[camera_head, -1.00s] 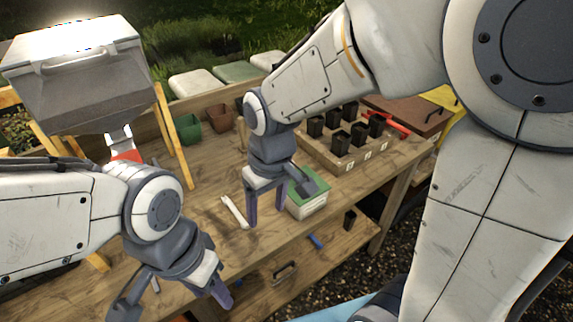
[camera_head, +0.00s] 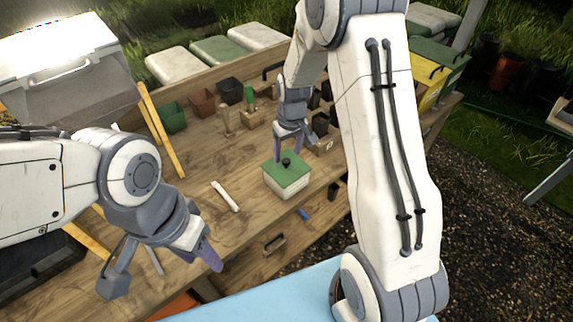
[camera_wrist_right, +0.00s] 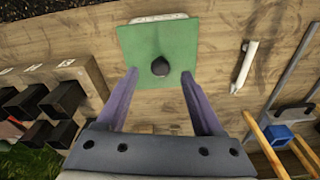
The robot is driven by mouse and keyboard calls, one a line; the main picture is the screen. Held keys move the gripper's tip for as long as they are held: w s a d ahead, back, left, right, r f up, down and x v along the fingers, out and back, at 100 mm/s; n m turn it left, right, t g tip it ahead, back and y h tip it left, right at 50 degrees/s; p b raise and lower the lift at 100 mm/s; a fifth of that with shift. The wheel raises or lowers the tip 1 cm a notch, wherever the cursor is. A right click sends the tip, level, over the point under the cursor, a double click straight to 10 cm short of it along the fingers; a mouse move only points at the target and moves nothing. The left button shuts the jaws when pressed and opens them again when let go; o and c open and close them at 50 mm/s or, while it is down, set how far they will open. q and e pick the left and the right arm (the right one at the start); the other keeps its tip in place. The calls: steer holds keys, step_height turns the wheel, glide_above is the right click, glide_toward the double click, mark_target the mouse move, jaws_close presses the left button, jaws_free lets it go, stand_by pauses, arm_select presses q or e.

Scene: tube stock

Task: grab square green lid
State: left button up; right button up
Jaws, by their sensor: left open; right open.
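The square green lid (camera_head: 277,170) sits on a white box near the bench's front edge and has a dark round knob (camera_head: 286,162). In the right wrist view the lid (camera_wrist_right: 140,45) lies flat below the fingers. My right gripper (camera_head: 289,150) is open above the lid's far side. In its wrist view the open fingers (camera_wrist_right: 159,74) are on either side of the knob (camera_wrist_right: 160,67), with nothing held; whether they reach knob height I cannot tell. My left gripper (camera_head: 165,272) is open and empty at the lower left.
A white bar-like tool (camera_head: 225,196) lies left of the box. Black square pots (camera_wrist_right: 62,100) stand on a wooden rack beside it. Green (camera_head: 172,117) and brown (camera_head: 202,102) pots stand along the back.

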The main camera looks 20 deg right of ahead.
mark_target(286, 160)
steer(key=shift+w+f+p, duration=0.15)
steer(key=shift+f, duration=0.65)
steer(key=shift+w+f+p, duration=0.1)
steer(key=shift+f+p, duration=0.05)
steer(key=shift+f, duration=0.6)
jaws_close()
steer(key=shift+r, duration=0.15)
